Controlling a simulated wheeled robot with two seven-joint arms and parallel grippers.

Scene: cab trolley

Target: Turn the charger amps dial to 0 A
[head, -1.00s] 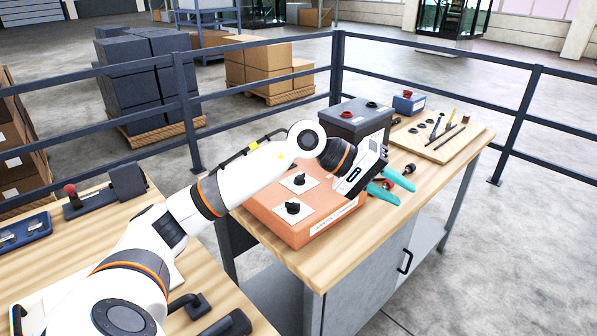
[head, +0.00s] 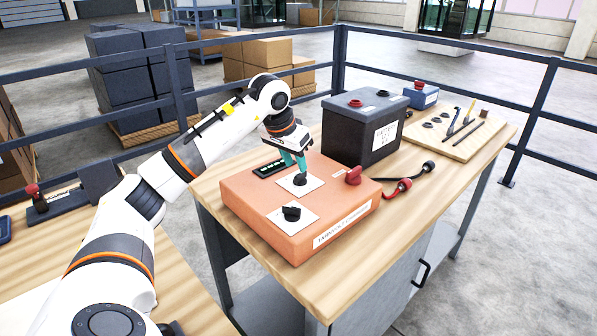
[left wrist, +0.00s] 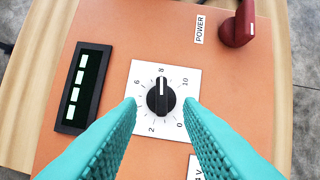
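The orange charger (head: 245,189) lies on the wooden bench. A black dial (head: 299,180) on a white plate sits under my left gripper (head: 297,168). In the left wrist view, this dial (left wrist: 161,97) has a scale with 0, 2, 6, 8 and 10 legible, and its white mark points at about 8. My left gripper (left wrist: 160,104) is open, pointing down, with one teal finger on each side of the dial; I see gaps, no clear contact. A second black dial (head: 291,213) sits nearer the front. My right gripper is not in view.
A red power knob (left wrist: 238,27) stands beyond the dial; a lit display (left wrist: 84,88) lies left of it. A black battery (head: 362,132) stands behind the charger, with red and black clamps (head: 398,188) on the bench. A tool board (head: 452,135) is farther right.

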